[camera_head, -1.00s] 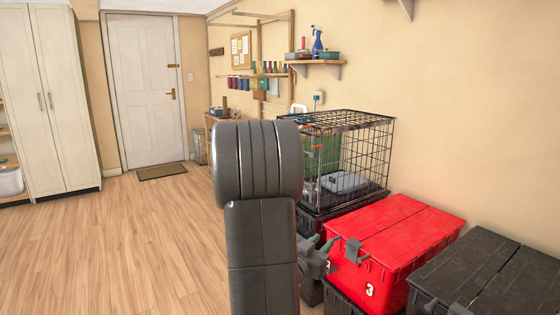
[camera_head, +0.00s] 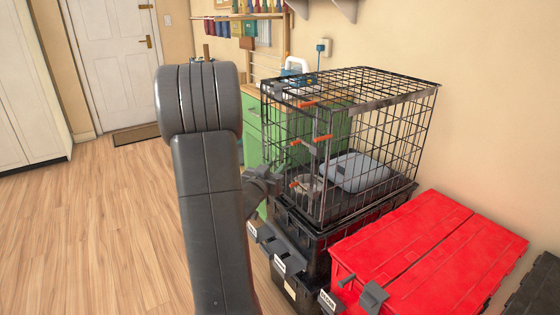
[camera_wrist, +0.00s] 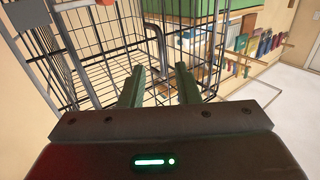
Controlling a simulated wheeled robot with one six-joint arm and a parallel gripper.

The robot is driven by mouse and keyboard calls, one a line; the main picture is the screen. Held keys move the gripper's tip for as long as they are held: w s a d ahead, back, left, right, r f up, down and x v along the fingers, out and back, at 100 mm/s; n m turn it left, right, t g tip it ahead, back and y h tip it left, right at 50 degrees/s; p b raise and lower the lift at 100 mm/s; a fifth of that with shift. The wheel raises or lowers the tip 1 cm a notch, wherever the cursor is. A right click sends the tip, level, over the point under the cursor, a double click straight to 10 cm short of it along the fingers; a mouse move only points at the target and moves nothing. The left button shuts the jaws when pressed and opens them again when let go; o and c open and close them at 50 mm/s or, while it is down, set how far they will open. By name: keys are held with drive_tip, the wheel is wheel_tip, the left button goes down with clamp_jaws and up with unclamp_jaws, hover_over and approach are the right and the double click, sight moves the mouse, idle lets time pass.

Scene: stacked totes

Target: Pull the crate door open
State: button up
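The black wire crate (camera_head: 400,135) stands on stacked black totes right of my arm. Orange latch pieces (camera_head: 323,138) mark its front, on the side towards my gripper. The front panel with the door (camera_head: 290,150) looks closed or nearly so; I cannot tell which. My gripper (camera_head: 262,182) is partly hidden by my arm, beside the crate's lower front left. In the wrist view my gripper (camera_wrist: 160,70) has two green fingers spread apart. A dark grey bent bar (camera_wrist: 155,42) shows between and beyond the fingertips; contact is not clear. Crate wires (camera_wrist: 85,75) fill the left.
A grey cushion (camera_head: 355,172) lies inside the crate. Black totes (camera_head: 310,240) with labels stand below it, and a red tote (camera_head: 430,250) at the front right. A green cabinet (camera_head: 250,125) is behind. The wooden floor (camera_head: 110,220) at left is clear.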

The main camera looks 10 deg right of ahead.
drive_tip(key=x, duration=0.5)
drive_tip(key=shift+w+d+r, duration=0.1)
drive_tip(key=shift+w, duration=0.15)
clamp_jaws()
